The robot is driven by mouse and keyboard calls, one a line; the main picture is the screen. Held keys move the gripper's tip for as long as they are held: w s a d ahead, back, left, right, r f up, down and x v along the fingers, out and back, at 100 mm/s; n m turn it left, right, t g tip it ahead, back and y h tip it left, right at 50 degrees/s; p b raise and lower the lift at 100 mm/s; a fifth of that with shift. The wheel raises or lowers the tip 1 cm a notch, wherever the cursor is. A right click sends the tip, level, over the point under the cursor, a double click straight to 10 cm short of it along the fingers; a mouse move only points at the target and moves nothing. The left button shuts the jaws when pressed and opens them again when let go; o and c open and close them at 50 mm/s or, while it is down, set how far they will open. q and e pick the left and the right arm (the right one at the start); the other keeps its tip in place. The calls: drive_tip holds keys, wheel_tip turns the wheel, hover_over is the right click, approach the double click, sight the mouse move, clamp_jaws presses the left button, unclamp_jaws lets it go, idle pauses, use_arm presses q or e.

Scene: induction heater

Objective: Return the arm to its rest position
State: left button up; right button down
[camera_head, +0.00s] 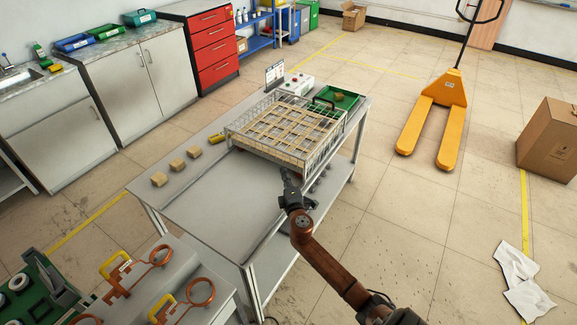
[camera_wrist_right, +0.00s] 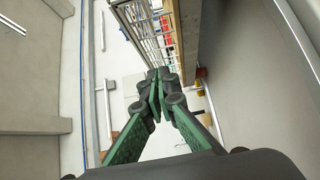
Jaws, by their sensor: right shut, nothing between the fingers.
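My right arm (camera_head: 335,265) reaches up from the bottom right in the head view. Its gripper (camera_head: 287,177) is over the right side of the grey table (camera_head: 215,215), just in front of the wire basket. In the right wrist view the green-padded fingers (camera_wrist_right: 160,82) meet at their tips with nothing between them. The wire basket (camera_head: 285,130) with wooden slats stands on the far part of the table. It also shows at the top of the right wrist view (camera_wrist_right: 150,28). I cannot tell the exact gap between gripper and basket. My left gripper is not in view.
Several tan blocks (camera_head: 177,165) lie along the table's left edge. A green tray (camera_head: 337,97) and a white control box (camera_head: 297,84) stand behind the basket. Copper coils with yellow handles (camera_head: 200,292) lie at the lower left. Floor is open right of the table, towards an orange pallet jack (camera_head: 440,112).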

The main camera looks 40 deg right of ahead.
drive_tip(key=v, duration=0.8)
drive_tip(key=s+f+m+g, duration=0.4)
drive_tip(key=s+f+m, duration=0.15)
drive_tip(key=s, duration=0.35)
drive_tip(key=s+f+m+g, duration=0.3)
drive_tip(key=s+f+m, duration=0.1)
drive_tip(key=s+f, duration=0.4)
drive_tip(key=s+a+f+m+g+y, duration=0.2)
drive_tip(key=s+a+f+g+y, duration=0.15)
drive_tip(key=s+a, duration=0.55)
drive_tip(key=s+a+f+m+g+y, duration=0.1)
drive_tip(key=s+a+f+g+y, duration=0.3)
drive_tip(key=s, duration=0.9)
drive_tip(key=s+a+f, duration=0.1)
drive_tip(key=s+f, duration=0.1)
drive_tip(key=f, duration=1.3)
drive_tip(key=s+a+f, duration=0.1)
drive_tip(key=f, duration=1.3)
drive_tip(key=s+f+n+g, duration=0.1)
drive_tip(key=s+f, duration=1.4)
drive_tip(key=s, duration=0.4)
drive_tip(key=shift+s+d+f+p, duration=0.25)
drive_tip(key=shift+s+f+p, duration=0.1)
drive_tip(key=shift+p, duration=0.05)
